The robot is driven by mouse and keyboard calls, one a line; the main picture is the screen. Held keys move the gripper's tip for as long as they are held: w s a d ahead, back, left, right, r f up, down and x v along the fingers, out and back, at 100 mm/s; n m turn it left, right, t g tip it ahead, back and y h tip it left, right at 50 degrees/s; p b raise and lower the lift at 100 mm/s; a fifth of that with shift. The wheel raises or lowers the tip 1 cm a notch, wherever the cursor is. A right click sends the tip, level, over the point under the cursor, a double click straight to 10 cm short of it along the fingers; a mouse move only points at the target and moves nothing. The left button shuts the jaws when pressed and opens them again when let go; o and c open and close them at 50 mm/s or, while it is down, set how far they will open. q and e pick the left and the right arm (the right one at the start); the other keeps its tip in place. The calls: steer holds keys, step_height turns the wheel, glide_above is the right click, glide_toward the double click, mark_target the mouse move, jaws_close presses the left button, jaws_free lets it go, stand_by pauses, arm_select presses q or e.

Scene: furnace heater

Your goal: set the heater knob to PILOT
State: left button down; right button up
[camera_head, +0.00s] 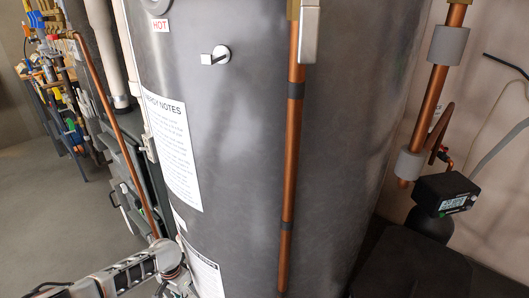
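The heater is a large grey metal tank (245,150) that fills the middle of the head view. A small silver fitting with a short lever (215,57) sticks out of its upper front. I see no knob marked PILOT, and the tank's lower front is cut off by the picture edge. Part of my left arm (125,272) shows at the lower left, close to the tank's lower left side. Its gripper fingers cannot be seen. My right arm and gripper are not in view.
A copper pipe (291,150) runs down the tank's front. More copper pipe (435,90) and a black box with a display (446,194) stand at the right. A thin copper pipe (115,130) is at the left. Open floor (40,200) lies at far left.

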arm_select(q)
steer(key=shift+n, duration=0.9)
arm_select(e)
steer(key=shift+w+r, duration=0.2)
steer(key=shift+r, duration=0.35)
arm_select(q)
steer(key=shift+p, duration=0.3)
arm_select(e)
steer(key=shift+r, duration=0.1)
arm_select(q)
steer(key=shift+n, duration=0.5)
steer(key=c, duration=2)
jaws_free()
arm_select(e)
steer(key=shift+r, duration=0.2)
arm_select(q)
steer(key=shift+r, duration=0.1)
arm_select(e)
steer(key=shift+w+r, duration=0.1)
